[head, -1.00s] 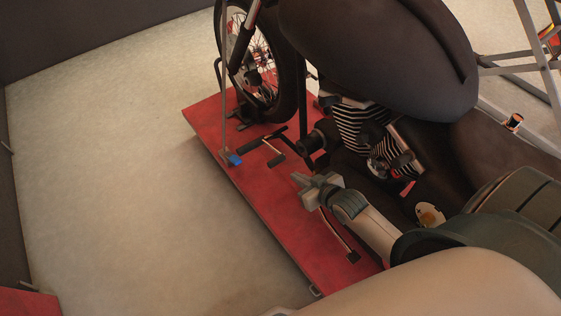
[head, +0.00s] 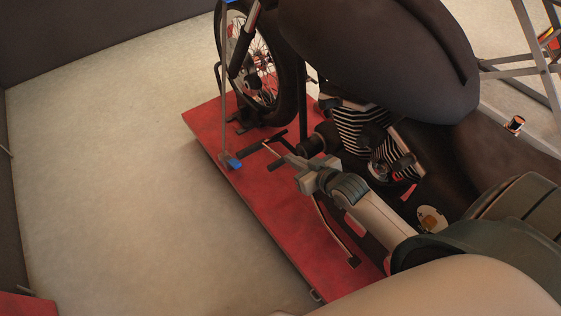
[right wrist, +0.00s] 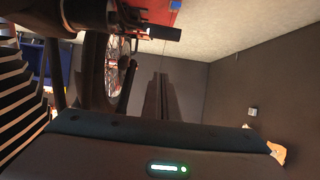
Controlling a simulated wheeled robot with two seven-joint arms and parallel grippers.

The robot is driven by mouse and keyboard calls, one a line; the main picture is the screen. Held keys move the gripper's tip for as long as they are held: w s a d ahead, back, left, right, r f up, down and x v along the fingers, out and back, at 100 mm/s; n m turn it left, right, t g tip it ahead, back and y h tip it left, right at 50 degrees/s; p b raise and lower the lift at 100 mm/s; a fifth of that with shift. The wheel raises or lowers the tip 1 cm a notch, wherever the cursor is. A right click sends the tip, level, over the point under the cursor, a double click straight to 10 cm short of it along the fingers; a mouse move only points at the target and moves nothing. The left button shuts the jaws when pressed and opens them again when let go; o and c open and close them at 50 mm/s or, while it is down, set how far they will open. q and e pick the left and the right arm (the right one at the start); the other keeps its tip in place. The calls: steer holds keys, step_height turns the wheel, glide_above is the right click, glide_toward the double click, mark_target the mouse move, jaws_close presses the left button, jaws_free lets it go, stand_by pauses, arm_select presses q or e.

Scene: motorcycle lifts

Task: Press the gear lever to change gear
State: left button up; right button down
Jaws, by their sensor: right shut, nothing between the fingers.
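The gear lever (head: 270,149) is a thin metal arm with a black rubber peg beside the motorcycle's engine (head: 360,125), above the red lift platform (head: 225,125). My right gripper (head: 294,161) is shut and empty, with its fingertips close to the lever's rear peg. I cannot tell whether they touch it. In the right wrist view, the shut fingers (right wrist: 160,80) point up the picture, and a black peg (right wrist: 150,31) shows beyond them; which peg it is, I cannot tell. My left gripper is not in view.
The front wheel (head: 265,65) stands at the far end of the platform. Open concrete floor (head: 110,170) is at left.

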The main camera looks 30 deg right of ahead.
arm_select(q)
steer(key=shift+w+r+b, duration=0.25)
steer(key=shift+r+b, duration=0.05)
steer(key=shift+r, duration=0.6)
arm_select(e)
steer(key=w+f, duration=0.6)
steer(key=f, duration=0.1)
steer(key=shift+w+a+f, duration=0.15)
steer(key=shift+a+f, duration=0.05)
steer(key=shift+a, duration=0.25)
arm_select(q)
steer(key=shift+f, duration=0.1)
